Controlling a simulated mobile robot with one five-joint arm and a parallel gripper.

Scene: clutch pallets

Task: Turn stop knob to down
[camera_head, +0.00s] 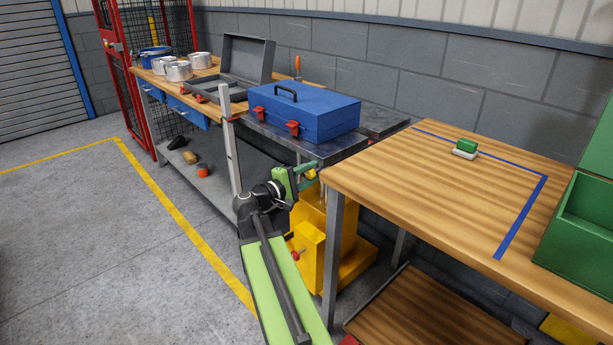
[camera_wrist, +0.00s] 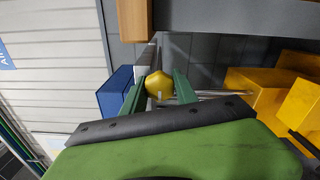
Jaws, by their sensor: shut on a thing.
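A yellow knob (camera_wrist: 158,83) sits between the two green fingers of my gripper (camera_wrist: 158,92) in the wrist view. A metal rod shows behind it, running to the right. In the head view my gripper (camera_head: 308,172) is beside the front left corner of the wooden table, just above the yellow machine (camera_head: 333,240). The fingers are closed around the knob, which is mostly hidden in the head view. Its exact turn cannot be read. A small red knob (camera_head: 295,256) shows lower on the machine, apart from my gripper.
The wooden table (camera_head: 420,190) is close on the right, with a green and white block (camera_head: 465,148) and a green bin (camera_head: 580,225). A blue toolbox (camera_head: 304,108) stands on a dark bench behind my gripper. The floor to the left is clear.

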